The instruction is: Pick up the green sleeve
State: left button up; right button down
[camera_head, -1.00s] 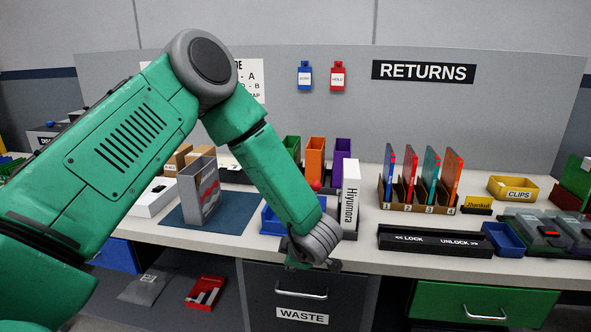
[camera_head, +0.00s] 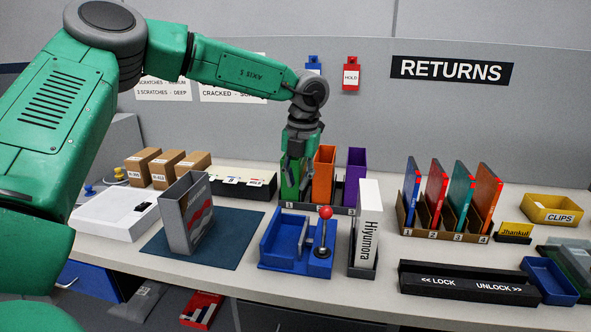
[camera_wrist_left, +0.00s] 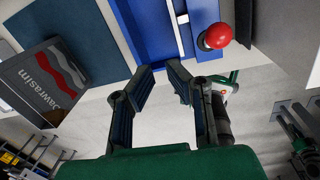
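The green sleeve (camera_head: 289,190) stands upright at the left end of a rack, beside an orange sleeve (camera_head: 324,175) and a purple sleeve (camera_head: 355,178). My left gripper (camera_head: 294,174) points down in front of or over the green sleeve and partly hides it; I cannot tell if they touch. In the left wrist view, its fingers (camera_wrist_left: 163,68) are apart with nothing between them, and I cannot make out the green sleeve there. Dark mechanical parts with some green show at that view's right edge, perhaps my right gripper (camera_wrist_left: 294,125).
A blue fixture (camera_head: 283,240) with a red-knobbed lever (camera_head: 325,213) stands in front of the rack. A white-and-grey box (camera_head: 369,225) is right of it. A grey sleeve (camera_head: 176,215) stands on a dark blue mat (camera_head: 226,250) at left.

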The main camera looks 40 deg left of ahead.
aim_at(298, 165)
jog(key=i+j, duration=0.75)
